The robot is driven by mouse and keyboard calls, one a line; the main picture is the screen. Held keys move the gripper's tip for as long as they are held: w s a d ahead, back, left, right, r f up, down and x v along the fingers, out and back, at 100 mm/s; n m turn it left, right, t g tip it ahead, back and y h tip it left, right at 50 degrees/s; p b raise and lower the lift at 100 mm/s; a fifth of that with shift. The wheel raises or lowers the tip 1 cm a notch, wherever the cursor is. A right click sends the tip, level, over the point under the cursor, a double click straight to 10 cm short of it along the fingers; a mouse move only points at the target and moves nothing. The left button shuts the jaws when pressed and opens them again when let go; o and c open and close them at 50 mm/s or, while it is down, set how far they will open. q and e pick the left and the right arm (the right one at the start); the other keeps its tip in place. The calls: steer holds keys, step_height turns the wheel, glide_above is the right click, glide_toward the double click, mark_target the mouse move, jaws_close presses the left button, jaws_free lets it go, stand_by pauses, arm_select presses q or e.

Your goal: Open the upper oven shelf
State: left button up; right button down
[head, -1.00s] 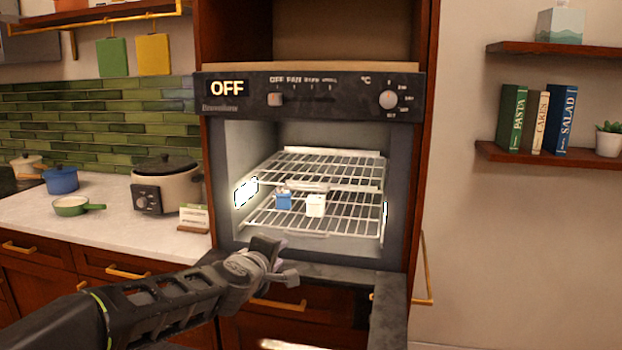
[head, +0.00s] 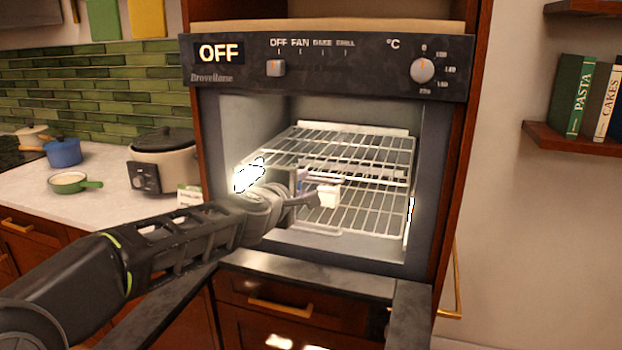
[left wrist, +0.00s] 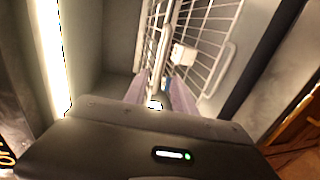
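The oven (head: 330,70) is open at the front, with two wire shelves inside. The upper shelf (head: 345,147) sits in the cavity above the lower shelf (head: 370,212). My left gripper (head: 308,188) is at the oven mouth, in front of the shelves and near the level of the upper shelf's front edge. Its fingers look apart and empty, and they hide part of the shelves. In the left wrist view, the fingers (left wrist: 160,98) point toward the wire racks (left wrist: 200,35); contact cannot be told. My right gripper is out of view.
A small white block (head: 327,194) stands on the lower shelf; a blue one beside it is mostly hidden by my gripper. The lowered oven door (head: 310,273) lies below the opening. A cooker (head: 160,163) stands on the left counter.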

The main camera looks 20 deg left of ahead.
mark_target(310, 179)
arm_select(q)
steer(key=x, duration=0.7)
steer(key=shift+w+p, duration=0.3)
steer(key=shift+p, duration=0.05)
steer(key=shift+c, duration=0.2)
steer(key=shift+s+f, duration=0.1)
steer(key=c, duration=0.6)
jaws_close()
steer(key=shift+f, duration=0.25)
